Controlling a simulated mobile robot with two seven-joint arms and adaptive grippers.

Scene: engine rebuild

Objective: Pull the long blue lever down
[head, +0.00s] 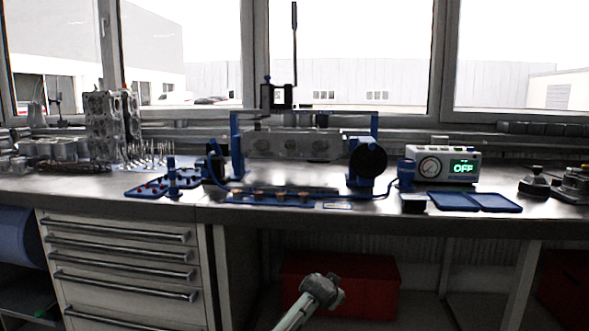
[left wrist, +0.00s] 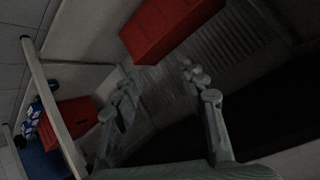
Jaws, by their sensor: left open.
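The long lever (head: 294,45) stands upright on top of the blue test fixture (head: 236,145) at the back of the bench. It looks dark, almost black, against the window. Its lower end is at a small dark block with a white label (head: 277,95) on the fixture's top bar. My left gripper (head: 322,290) is low in front of the bench, well below and apart from the lever. In the left wrist view its two fingers (left wrist: 158,74) are spread with nothing between them. My right gripper is not in view.
The bench top edge (head: 420,222) lies between my gripper and the fixture. Red boxes (head: 365,290) sit under the bench. A gauge box reading OFF (head: 442,164) and a blue tray (head: 474,202) are at right. Engine parts (head: 105,120) and drawers (head: 120,262) are at left.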

